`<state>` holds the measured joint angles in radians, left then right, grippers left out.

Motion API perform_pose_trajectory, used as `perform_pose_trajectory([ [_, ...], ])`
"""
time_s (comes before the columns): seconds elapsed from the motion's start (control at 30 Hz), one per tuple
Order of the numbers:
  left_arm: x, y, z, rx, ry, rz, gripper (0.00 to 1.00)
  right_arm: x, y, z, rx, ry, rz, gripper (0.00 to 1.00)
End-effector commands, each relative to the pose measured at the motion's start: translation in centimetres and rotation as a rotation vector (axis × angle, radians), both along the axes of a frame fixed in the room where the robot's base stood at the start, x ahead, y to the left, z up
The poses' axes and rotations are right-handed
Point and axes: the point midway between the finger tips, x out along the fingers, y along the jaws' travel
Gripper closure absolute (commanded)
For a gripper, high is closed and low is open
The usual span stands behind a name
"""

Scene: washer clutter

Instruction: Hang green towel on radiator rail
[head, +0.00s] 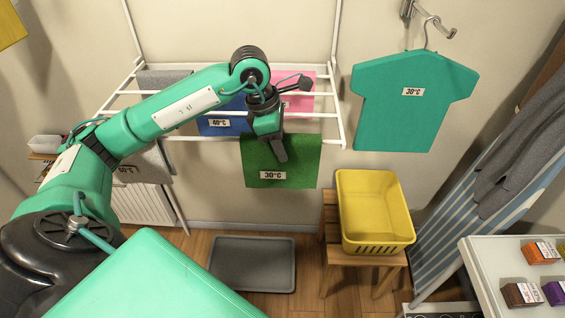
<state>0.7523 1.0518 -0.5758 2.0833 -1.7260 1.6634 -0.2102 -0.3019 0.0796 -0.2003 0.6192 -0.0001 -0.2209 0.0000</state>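The green towel (300,168), with a 30°C label, hangs flat at the front rail (215,140) of a white rack. Its upper edge covers part of that rail; whether it is folded over the rail or just in front of it I cannot tell. My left gripper (279,152) points down at the towel's upper middle, with a finger in front of the cloth. Any finger behind is hidden, so its grip is unclear. A white ribbed radiator (147,206) stands at lower left, partly behind my arm. My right gripper is not in view.
Grey, blue (222,122) and pink (303,78) cloths hang on the rack. A teal shirt (400,120) hangs on the wall. A yellow basket (378,248) sits on a wooden stool (328,240). A grey tray (252,265) lies on the floor.

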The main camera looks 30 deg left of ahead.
Motion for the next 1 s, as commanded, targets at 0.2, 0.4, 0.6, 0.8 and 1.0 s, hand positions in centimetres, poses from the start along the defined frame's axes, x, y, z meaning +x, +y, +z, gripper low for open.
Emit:
perform_pose_trajectory([
  [0.2, 0.0, 0.0, 0.9, 0.0, -0.002, 0.001, 0.85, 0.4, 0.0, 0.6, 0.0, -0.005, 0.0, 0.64],
  [0.4, 0.0, 0.0, 3.0, 0.0, 0.0, -0.001, 0.85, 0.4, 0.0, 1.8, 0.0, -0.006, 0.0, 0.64],
  [0.6, 0.0, 0.0, 5.0, 0.0, -0.002, 0.0, 0.85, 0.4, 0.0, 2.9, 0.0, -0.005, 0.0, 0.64],
  [0.8, 0.0, 0.0, 7.0, 0.0, -0.001, 0.0, 0.85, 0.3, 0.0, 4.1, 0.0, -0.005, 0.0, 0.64],
  [1.0, 0.0, 0.0, 9.0, 0.0, -0.001, 0.0, 0.85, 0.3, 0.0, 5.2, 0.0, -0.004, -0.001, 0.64],
])
